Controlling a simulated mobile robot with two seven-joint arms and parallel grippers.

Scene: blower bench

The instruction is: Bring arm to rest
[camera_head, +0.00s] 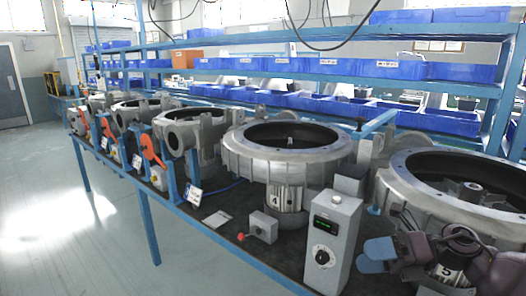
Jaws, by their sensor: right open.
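My right gripper (378,257) is at the lower right, in front of the nearest blower housing (400,190), the one marked 5. Its jaws are open, with nothing seen between them. Its fingers point left, toward the grey control box (333,240) with a green display and a round knob. I cannot tell whether it touches the housing. My left gripper is not in view.
A row of blower housings stands along the blue-framed bench, including a large one (240,155) marked 4. A small grey switch box (264,226) with a red knob sits near the front edge. Blue bins (240,66) fill the shelves behind. The floor (60,200) at left is clear.

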